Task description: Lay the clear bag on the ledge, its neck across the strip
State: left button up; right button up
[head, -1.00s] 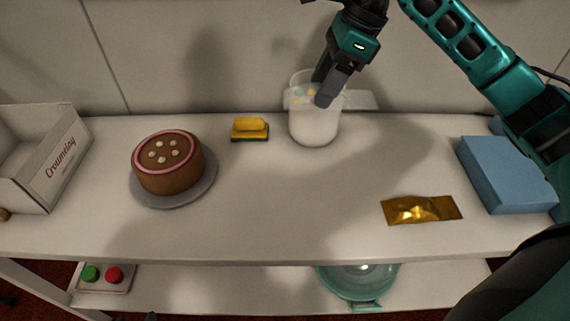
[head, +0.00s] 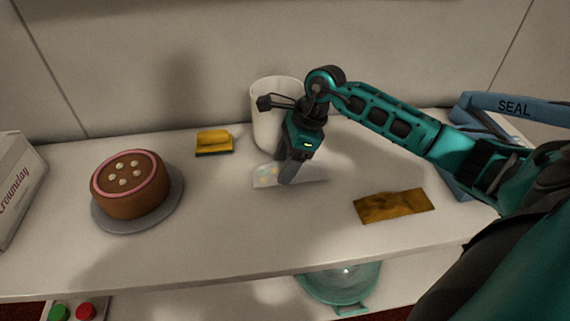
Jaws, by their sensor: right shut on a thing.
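The clear bag (head: 264,178) has small pastel pieces in its left part and a plain pale part reaching right. My right gripper (head: 287,176) is shut on the bag near its middle, in front of the white tub, over the table. I cannot tell whether the bag touches the tabletop. A blue sealer with a raised arm marked SEAL (head: 513,106) stands at the right. Its ledge and strip are mostly hidden behind my right arm. My left gripper is not in view.
A white tub (head: 265,110) stands close behind the gripper. A gold packet (head: 393,205) lies between the bag and the sealer. A yellow sponge (head: 213,141) and a chocolate cake (head: 130,190) on a grey turntable (head: 172,208) stand left. The front middle of the table is clear.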

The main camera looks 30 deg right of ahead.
jog(key=shift+f, duration=0.4)
jog(key=o, duration=1.2)
jog(key=shift+f, duration=0.1)
jog(key=shift+o, duration=0.2)
